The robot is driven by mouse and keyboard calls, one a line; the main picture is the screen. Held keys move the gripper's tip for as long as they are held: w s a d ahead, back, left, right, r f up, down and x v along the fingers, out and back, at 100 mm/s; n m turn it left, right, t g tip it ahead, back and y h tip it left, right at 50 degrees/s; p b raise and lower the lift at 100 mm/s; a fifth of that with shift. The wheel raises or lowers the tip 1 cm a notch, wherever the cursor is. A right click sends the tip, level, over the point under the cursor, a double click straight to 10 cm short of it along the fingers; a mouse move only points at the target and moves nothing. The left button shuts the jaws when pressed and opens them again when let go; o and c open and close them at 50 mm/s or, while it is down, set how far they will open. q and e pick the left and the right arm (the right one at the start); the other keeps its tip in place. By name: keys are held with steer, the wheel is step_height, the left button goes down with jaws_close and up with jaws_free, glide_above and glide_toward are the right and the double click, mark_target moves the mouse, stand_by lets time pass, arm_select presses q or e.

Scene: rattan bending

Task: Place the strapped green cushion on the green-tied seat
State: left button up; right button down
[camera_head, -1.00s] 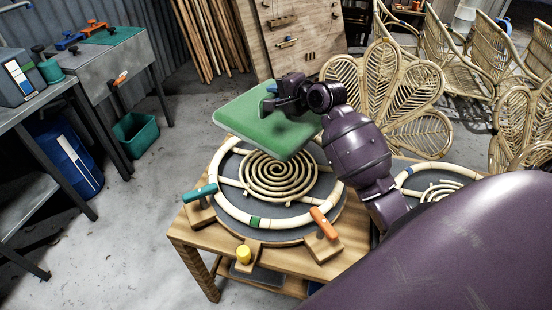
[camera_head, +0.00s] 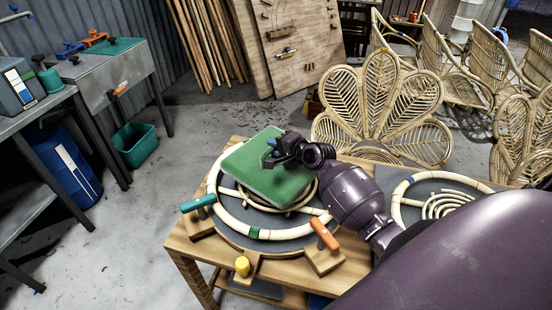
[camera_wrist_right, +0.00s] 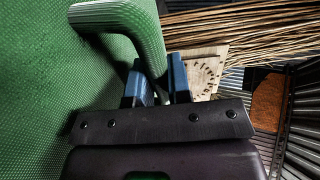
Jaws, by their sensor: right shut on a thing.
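The green cushion (camera_head: 265,172) lies flat over the middle and back of the green-tied seat (camera_head: 258,234), a round rattan ring with a green band at its front. It hides most of the seat's spiral; I cannot tell whether it rests fully on it. My right gripper (camera_head: 273,152) is at the cushion's back right part. In the right wrist view, its blue fingers (camera_wrist_right: 160,82) are shut on the cushion's green strap (camera_wrist_right: 132,28), which arches up from the cushion's surface (camera_wrist_right: 40,90). My left gripper is not in view.
A teal-handled clamp (camera_head: 198,203) and an orange-handled clamp (camera_head: 324,234) stand at the seat's front left and right. A yellow knob (camera_head: 242,266) is at the front. A second rattan ring (camera_head: 440,180) lies to the right. A petal-backed chair (camera_head: 380,105) stands behind the table.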

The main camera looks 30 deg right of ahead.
mark_target(277, 158)
steer(key=shift+f+b, duration=0.45)
steer(key=shift+f, duration=1.8)
steer(key=shift+f, duration=0.15)
steer(key=c, duration=1.1)
jaws_free()
steer(key=shift+o, duration=0.2)
steer(key=shift+s+r, duration=0.2)
steer(key=v, duration=1.1)
steer(key=shift+s+r+p, duration=0.1)
steer(key=shift+s+p, duration=0.2)
steer(key=shift+p, duration=0.05)
